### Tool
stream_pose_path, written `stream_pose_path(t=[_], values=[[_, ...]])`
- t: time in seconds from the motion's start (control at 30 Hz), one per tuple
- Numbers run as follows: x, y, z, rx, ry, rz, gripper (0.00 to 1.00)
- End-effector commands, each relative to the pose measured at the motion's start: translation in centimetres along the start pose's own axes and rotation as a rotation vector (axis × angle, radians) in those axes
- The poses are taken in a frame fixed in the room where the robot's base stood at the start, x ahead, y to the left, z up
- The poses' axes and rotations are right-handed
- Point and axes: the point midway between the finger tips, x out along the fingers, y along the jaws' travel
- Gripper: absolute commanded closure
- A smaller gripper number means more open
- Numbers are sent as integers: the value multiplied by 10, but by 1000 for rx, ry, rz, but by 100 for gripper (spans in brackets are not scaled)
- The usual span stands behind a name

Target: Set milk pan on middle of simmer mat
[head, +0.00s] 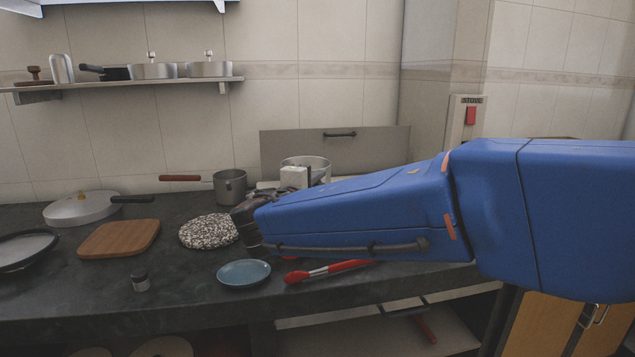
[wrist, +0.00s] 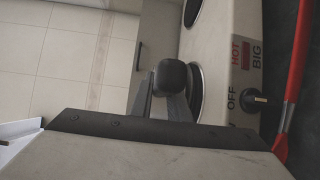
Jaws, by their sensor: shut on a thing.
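The simmer mat (head: 208,231) is a round, speckled black-and-white pad lying flat on the dark counter. A steel pan (head: 318,164), which I take as the milk pan, shows behind my arm at the hob; its lower part is hidden. My gripper (wrist: 165,103) is folded behind my arm, right of and behind the mat. In the wrist view it is shut on a dark, blunt-ended piece (wrist: 172,78) that looks like a handle end. The join between this piece and the pan is hidden.
A red-handled steel saucepan (head: 230,187) stands behind the mat. A wooden board (head: 119,239) lies left of it, a blue plate (head: 244,273) and red tongs (head: 325,271) in front. The hob (wrist: 222,50) has a knob.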

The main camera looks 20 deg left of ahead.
Motion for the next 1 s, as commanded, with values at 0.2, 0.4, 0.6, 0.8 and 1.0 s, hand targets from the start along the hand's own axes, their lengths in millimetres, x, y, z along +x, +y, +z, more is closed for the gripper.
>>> stream_pose_path(t=[0.2, 0.4, 0.6, 0.8, 1.0], values=[[0, -2, 0, 1, 0, 1, 100], [0, -6, 0, 1, 0, 1, 100], [0, -7, 0, 1, 0, 1, 73], [0, -8, 0, 0, 0, 1, 63], [-2, -9, -1, -1, 1, -1, 63]])
